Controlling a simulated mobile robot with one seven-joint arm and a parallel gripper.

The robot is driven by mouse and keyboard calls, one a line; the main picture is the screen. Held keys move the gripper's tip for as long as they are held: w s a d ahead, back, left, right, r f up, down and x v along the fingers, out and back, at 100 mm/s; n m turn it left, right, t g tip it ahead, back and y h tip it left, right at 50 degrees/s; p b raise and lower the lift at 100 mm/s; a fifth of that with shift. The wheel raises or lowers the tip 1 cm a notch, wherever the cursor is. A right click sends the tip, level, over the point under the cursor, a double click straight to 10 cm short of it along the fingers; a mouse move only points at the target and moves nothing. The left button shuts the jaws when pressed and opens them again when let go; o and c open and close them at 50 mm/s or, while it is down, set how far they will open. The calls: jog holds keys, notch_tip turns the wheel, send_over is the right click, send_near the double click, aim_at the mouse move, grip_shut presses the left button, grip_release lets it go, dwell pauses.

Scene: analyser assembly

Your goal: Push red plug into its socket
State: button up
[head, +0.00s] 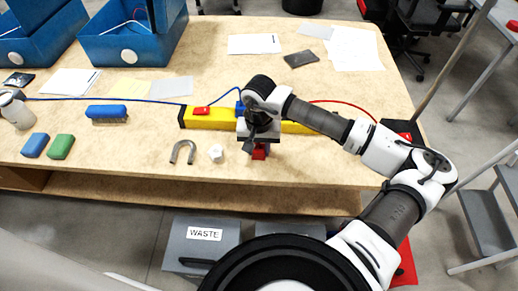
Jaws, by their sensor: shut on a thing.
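My gripper (259,147) is over the front part of the wooden table, in front of a long yellow bar (222,119). It is shut on a small red block (260,154), which looks like the red plug; the fingers are mostly hidden by the wrist. A red cable (345,106) runs from behind my arm to the right side of the table. A red piece (201,111) sits on the bar's left part, and a blue piece (240,107) with a blue cable stands beside my wrist. I cannot make out the red plug's socket.
A grey horseshoe magnet (184,150) and a white knob-like piece (216,153) lie left of my gripper. Blue (35,145) and green (61,147) blocks lie further left, near a blue-topped brush (107,111). Blue bins (131,41) stand behind. Papers and a dark flat object (301,59) lie at the back.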

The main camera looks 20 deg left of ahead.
aim_at(259, 147)
notch_tip(259, 147, up, 20)
jog(key=b, duration=0.4)
jog(key=shift+w, duration=0.15)
